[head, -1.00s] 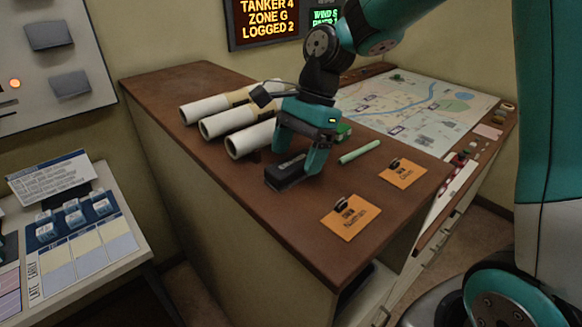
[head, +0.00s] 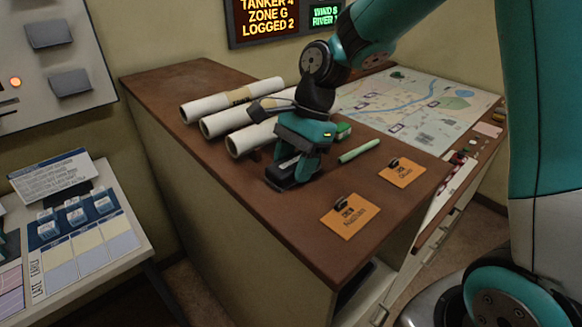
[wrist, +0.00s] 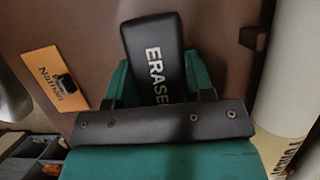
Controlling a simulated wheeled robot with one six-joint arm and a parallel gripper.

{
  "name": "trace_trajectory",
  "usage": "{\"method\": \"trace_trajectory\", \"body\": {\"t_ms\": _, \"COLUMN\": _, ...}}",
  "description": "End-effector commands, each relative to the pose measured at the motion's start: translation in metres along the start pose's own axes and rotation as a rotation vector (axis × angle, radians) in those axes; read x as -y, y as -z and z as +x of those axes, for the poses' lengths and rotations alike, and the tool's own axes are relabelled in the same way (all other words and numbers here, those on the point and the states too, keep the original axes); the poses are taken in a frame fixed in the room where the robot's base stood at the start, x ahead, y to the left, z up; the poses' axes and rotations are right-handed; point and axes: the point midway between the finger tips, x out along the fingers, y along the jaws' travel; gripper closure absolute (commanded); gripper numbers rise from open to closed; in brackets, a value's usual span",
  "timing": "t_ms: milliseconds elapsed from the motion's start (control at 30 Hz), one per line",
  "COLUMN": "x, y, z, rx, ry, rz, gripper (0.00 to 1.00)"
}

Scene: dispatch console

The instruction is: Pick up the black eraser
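The black eraser (head: 280,176) lies on the brown counter top, in front of the white rolls. In the wrist view the eraser (wrist: 156,55) points away from me, with white lettering on its top. My gripper (head: 297,170) is down at the eraser, one finger on each side. In the wrist view the teal fingers (wrist: 160,85) lie against both long sides of the eraser, with no clear gap. The near end of the eraser is hidden by my gripper's dark crossbar. The eraser appears to rest on the counter.
Three white paper rolls (head: 232,101) lie behind and left of my gripper. A pale green stick (head: 359,151) and two orange tags, one near (head: 349,217) and one farther right (head: 402,172), lie to the right. A map (head: 418,105) covers the far side.

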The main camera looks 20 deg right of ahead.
Motion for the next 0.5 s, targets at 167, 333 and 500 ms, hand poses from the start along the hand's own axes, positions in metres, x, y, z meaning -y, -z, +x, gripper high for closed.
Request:
{"method": "trace_trajectory", "body": {"t_ms": 167, "x": -0.0002, "y": 0.0001, "z": 0.0001, "rx": 0.0, "ry": -0.001, "rz": 0.0, "gripper": 0.79}}
{"method": "trace_trajectory", "body": {"t_ms": 333, "x": -0.0002, "y": 0.0001, "z": 0.0, "rx": 0.0, "ry": -0.001, "rz": 0.0, "gripper": 0.79}}
{"method": "trace_trajectory", "body": {"t_ms": 500, "x": 0.0006, "y": -0.0032, "z": -0.0082, "rx": 0.0, "ry": 0.003, "rz": -0.001, "gripper": 0.79}}
